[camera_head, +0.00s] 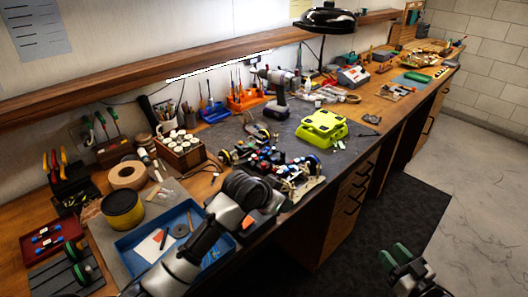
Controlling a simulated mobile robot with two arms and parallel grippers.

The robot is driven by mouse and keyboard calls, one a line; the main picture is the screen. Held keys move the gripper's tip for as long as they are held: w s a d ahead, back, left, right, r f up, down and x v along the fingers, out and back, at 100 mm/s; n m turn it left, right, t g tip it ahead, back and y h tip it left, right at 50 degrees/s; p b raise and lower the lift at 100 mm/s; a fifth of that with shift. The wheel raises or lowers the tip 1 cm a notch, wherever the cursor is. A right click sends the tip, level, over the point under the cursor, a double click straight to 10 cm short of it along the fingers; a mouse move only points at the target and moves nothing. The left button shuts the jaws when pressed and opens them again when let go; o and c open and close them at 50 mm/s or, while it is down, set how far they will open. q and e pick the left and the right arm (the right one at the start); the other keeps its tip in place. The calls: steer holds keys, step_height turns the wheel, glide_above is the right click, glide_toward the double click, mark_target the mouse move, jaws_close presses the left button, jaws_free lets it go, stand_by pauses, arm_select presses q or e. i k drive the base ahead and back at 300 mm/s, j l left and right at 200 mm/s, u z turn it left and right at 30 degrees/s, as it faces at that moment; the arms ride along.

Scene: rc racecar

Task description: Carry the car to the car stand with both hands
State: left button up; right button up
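The car (268,160) is an open chassis with dark wheels and blue and red parts. It sits on the dark mat of the workbench. A yellow-green shell-like piece (322,128) lies behind it to the right. I cannot clearly pick out the car stand. My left arm reaches in from the bottom left, its dark wrist at the car's near side; its fingers are hidden, so I cannot tell if they touch the car. My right gripper (396,253), with green finger pads, is open and empty over the floor at the lower right, well apart from the car.
A blue tray (134,238) with small parts, a yellow-rimmed tin (122,209) and a wooden box of white bottles (180,150) crowd the left. A drill (277,90) and a black lamp (324,20) stand behind.

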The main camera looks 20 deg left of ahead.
mark_target(321, 122)
steer(key=i+j, duration=0.3)
steer(key=j, duration=0.15)
steer(key=i+j, duration=0.35)
steer(key=j, duration=0.1)
